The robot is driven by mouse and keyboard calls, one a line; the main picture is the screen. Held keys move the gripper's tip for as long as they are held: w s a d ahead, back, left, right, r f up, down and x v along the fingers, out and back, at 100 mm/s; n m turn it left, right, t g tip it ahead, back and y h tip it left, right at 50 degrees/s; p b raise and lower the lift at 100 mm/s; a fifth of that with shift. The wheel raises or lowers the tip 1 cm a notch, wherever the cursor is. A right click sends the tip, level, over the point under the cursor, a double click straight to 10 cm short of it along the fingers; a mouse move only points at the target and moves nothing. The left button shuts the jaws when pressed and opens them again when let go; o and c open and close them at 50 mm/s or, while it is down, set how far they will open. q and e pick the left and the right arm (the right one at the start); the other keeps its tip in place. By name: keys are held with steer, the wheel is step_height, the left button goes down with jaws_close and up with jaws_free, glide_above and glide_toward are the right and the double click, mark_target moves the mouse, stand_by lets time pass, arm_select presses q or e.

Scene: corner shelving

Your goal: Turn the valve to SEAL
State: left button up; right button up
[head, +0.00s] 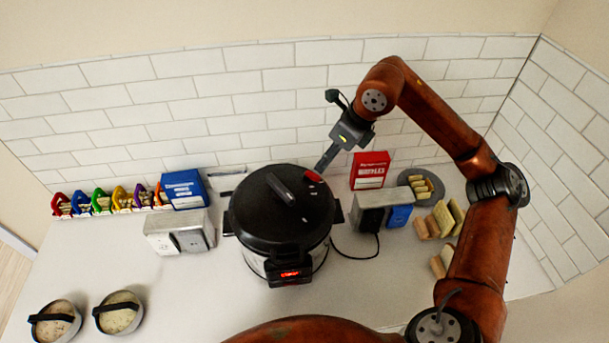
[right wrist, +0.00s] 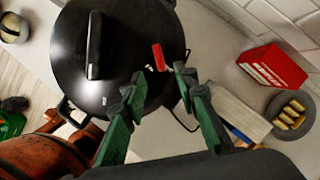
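A black-lidded pressure cooker (head: 281,211) stands in the middle of the counter, its lid also filling the upper left of the right wrist view (right wrist: 125,35). A small red valve (right wrist: 158,57) sits near the lid's edge; in the head view it shows as a red spot (head: 312,177) by the fingertips. My right gripper (head: 322,167) reaches down to the back right of the lid. In the right wrist view its two green-padded fingers (right wrist: 160,77) are apart, with the valve just beyond the gap between their tips. I cannot tell whether they touch it. My left gripper is not identifiable in either view.
A red box (head: 370,170) and a grey toaster (head: 371,215) stand right of the cooker, near a plate (head: 447,187) and bread slices (head: 447,218). A blue box (head: 184,189) and a grey appliance (head: 179,232) stand left. The front-left counter is clear beyond two bowls (head: 118,313).

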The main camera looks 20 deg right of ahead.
mark_target(315, 174)
steer(key=p+x, duration=0.1)
steer(key=x, duration=0.6)
steer(key=shift+a+f, duration=0.1)
steer(key=shift+f, duration=0.15)
steer(key=shift+c, duration=0.6)
jaws_close()
